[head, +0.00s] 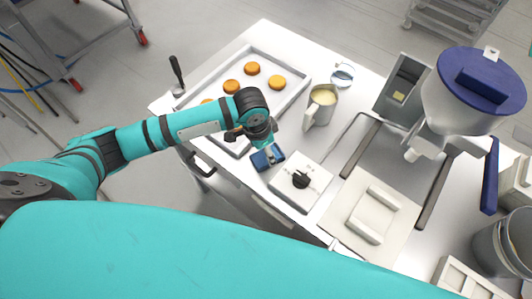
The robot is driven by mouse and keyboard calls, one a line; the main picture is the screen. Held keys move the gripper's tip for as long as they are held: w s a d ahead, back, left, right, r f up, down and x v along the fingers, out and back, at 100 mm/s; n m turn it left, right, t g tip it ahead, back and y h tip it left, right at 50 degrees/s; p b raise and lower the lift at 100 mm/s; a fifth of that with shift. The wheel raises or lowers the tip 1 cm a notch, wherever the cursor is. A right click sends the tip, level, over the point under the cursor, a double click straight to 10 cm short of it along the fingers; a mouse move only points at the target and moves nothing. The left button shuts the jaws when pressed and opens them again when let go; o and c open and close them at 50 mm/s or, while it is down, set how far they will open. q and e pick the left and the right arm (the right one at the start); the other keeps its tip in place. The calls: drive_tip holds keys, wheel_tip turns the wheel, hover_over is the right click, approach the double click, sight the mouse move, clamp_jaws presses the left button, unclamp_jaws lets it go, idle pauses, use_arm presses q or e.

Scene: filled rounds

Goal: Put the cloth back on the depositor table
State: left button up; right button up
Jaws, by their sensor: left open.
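The blue folded cloth (261,161) lies on the white depositor table (330,62), close to its front edge and left of a white block with a black knob. My left gripper (268,155) is right over the cloth, pointing down, with its fingertips at or just above it. The left gripper is open; I cannot tell whether it touches the cloth. Part of the cloth is hidden behind the gripper. My right gripper is not in view.
A tray (293,93) with several orange-brown rounds lies behind my left arm. A jug (319,106), a knob block (301,182) and the depositor with its blue-lidded hopper (460,110) stand to the right. A spatula (177,75) lies by the tray's left corner.

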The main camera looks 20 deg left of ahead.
sight(261, 159)
use_arm(q)
wheel_tip(261, 159, up, 9)
drive_tip(key=s, duration=0.1)
drive_tip(key=shift+a, duration=0.45)
drive_tip(key=shift+f, duration=0.15)
